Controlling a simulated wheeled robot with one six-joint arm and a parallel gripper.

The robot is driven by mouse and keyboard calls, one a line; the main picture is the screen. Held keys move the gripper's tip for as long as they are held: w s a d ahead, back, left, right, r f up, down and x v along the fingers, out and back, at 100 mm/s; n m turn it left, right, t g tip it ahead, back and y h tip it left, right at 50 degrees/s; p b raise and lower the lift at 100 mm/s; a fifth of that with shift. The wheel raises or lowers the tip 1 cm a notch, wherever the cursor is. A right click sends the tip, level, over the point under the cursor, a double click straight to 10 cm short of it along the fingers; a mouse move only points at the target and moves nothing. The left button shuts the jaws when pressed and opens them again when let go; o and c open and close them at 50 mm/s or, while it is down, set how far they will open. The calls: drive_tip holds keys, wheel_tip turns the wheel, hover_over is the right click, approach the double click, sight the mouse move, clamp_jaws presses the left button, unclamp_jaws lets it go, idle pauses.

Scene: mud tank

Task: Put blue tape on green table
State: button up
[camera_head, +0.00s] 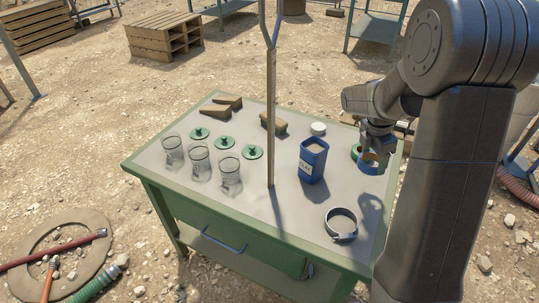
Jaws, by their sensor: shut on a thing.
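The blue tape (370,169) is a blue ring at the right side of the near table, with brown showing inside. My gripper (374,153) reaches down from above and is shut on it; the fingertips are small and partly hidden. Whether the tape touches the tabletop is hard to tell. The near table (300,232) has a green frame and drawer with a greyish top. Another green-framed table (377,27) stands far back, partly behind my arm.
The near table bears a blue labelled container (312,160), a metal clamp ring (341,225), glass jars (200,160), green lids (224,142), a white lid (318,128) and brown wedges (274,122). A tall post (270,110) rises in front. A pallet stack (164,35) stands behind.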

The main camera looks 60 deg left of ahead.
sight(361, 188)
drive_tip(key=shift+n, duration=0.4)
drive_tip(key=f, duration=0.6)
drive_tip(key=f+b, duration=0.1)
drive_tip(key=f, duration=0.3)
drive_tip(key=shift+s+a, duration=0.25)
drive_tip(key=shift+a, duration=0.05)
drive_tip(key=shift+f, duration=0.1)
drive_tip(key=o, duration=1)
drive_tip(key=shift+c, duration=0.2)
wheel_tip(361, 188, up, 12)
drive_tip(key=s+p, duration=0.1)
drive_tip(key=shift+s+a, duration=0.25)
drive_tip(key=shift+s, duration=0.1)
